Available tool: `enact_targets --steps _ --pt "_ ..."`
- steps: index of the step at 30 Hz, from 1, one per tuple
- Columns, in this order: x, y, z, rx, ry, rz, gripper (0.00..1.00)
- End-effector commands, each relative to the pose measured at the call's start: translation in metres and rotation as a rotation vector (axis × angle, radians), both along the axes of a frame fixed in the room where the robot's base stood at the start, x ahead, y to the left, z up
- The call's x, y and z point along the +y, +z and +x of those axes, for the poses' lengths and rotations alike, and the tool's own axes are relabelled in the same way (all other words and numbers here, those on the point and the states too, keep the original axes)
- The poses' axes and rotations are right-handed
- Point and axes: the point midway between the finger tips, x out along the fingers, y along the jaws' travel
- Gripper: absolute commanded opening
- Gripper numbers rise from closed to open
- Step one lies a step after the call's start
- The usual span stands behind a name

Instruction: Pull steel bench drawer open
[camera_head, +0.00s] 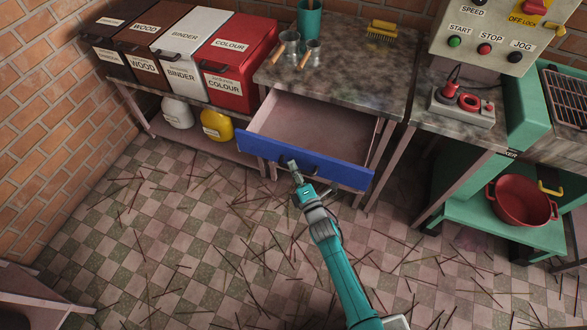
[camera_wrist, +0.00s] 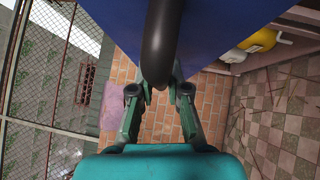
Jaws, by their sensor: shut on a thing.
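The steel bench (camera_head: 352,83) stands at the top middle of the head view, with a grey speckled top. Its drawer with a blue front (camera_head: 340,172) is pulled well out, and its pale inside looks empty. My gripper (camera_head: 292,166) is at the drawer front, shut on the dark drawer handle. In the wrist view the black curved handle (camera_wrist: 158,50) runs down between the fingers of my gripper (camera_wrist: 160,90), below the blue drawer front (camera_wrist: 220,22). The exact contact of the fingertips on the handle is partly hidden.
Labelled bins, including a red one (camera_head: 235,65), stand left of the bench. White and yellow containers (camera_head: 216,125) sit below them. A control panel (camera_head: 490,38) and a red basin (camera_head: 522,202) are at right. The tiled floor before the drawer holds scattered thin sticks.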

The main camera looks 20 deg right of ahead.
Motion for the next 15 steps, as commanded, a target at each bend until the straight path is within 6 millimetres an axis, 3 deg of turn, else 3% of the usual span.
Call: enact_targets --steps 1,2,4,15 --pt "-0.0001 -0.0015 -0.0005 0.003 0.000 0.000 0.00" --pt "-0.0001 -0.0015 -0.0005 0.003 0.000 0.000 0.23" --pt "0.0000 -0.0013 -0.0004 0.003 0.000 0.000 0.40" --pt "-0.0004 -0.0011 -0.0029 0.001 0.000 0.000 0.41"
